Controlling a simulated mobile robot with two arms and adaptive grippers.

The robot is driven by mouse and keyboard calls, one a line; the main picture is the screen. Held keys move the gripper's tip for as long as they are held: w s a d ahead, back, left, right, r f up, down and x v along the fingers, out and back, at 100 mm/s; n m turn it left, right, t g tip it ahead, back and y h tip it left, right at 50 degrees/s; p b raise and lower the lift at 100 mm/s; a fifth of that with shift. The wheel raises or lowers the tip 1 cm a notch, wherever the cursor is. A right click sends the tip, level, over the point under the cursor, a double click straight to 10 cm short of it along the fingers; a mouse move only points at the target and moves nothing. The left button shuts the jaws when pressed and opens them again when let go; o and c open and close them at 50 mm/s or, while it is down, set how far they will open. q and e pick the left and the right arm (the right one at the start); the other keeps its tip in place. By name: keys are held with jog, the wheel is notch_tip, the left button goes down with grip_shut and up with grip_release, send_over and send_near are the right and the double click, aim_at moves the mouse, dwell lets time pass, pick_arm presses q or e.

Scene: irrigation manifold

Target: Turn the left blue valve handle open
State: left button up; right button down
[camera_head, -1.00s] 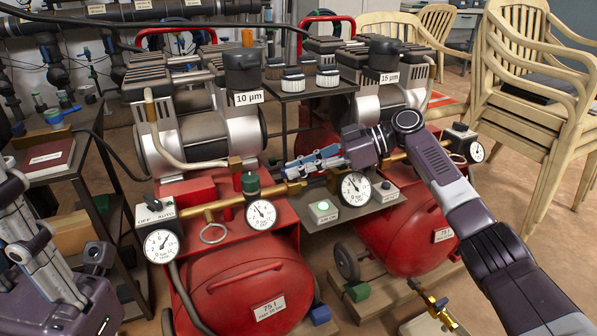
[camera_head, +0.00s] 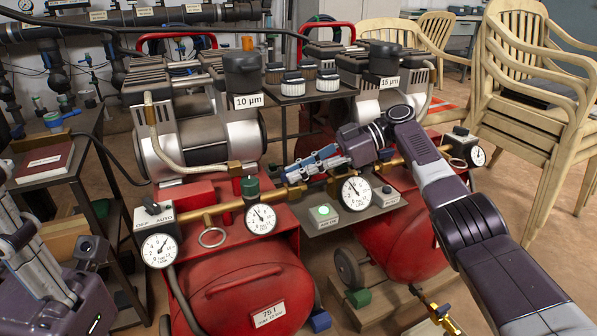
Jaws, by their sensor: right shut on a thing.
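The left blue valve handle (camera_head: 297,174) sits on the brass pipework between the two red compressors, near the middle of the view. My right gripper (camera_head: 308,166) reaches in from the right and is shut on this handle. The gripper fingers hide part of the handle, so its exact angle is hard to read. My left gripper (camera_head: 32,243) is at the lower left edge, away from the valve, and is partly cut off. Its fingertips do not show clearly enough to tell whether it is open.
Pressure gauges (camera_head: 261,219) and a switch box (camera_head: 153,214) stand close to the left tank (camera_head: 238,285). A small box with a green button (camera_head: 323,212) is below the gripper. Stacked chairs (camera_head: 530,110) are at the right and a dark shelf (camera_head: 90,165) at the left.

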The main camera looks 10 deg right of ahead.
jog(key=shift+f, duration=0.1)
jog(key=c, duration=2)
grip_release()
notch_tip(320, 180, up, 10)
jog(key=shift+r, duration=0.1)
